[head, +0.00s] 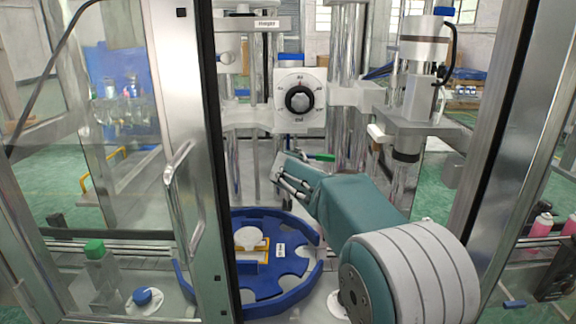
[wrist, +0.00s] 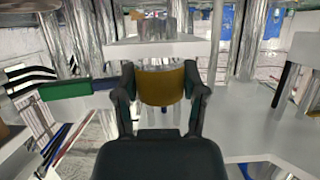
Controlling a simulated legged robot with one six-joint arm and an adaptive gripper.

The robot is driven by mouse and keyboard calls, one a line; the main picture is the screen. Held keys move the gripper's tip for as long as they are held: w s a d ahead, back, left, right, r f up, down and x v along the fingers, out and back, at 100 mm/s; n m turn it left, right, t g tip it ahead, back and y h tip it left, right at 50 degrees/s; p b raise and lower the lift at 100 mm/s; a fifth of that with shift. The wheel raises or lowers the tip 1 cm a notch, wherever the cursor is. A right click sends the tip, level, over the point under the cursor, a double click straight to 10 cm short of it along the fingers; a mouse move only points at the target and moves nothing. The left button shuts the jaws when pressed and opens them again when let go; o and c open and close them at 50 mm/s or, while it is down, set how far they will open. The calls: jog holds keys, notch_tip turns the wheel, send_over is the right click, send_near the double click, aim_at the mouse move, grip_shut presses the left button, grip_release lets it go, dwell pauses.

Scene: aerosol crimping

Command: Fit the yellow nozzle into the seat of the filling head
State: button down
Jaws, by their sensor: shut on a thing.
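In the wrist view, the yellow nozzle (wrist: 161,87) is a short cylinder between the two fingers of my gripper (wrist: 162,88), which is shut on it. Right above it in the picture is a white block (wrist: 150,49) with a metal cylinder on top, likely part of the filling head. A clear or shiny part shows between this block and the nozzle's top. The seat is hidden, and I cannot tell whether the nozzle touches it. In the head view, my gripper (head: 284,172) is among the machine's columns, below the dial block; the nozzle does not show there.
A white block with a black dial (head: 299,98) is above my gripper. A green handle (head: 319,157) is close to its right and shows left in the wrist view (wrist: 65,90). A blue round carrier (head: 305,287) stands below. The open door (head: 185,150) is at left.

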jog(key=shift+f, duration=0.3)
jog(key=shift+c, duration=0.4)
grip_release()
jog(key=v, duration=1.2)
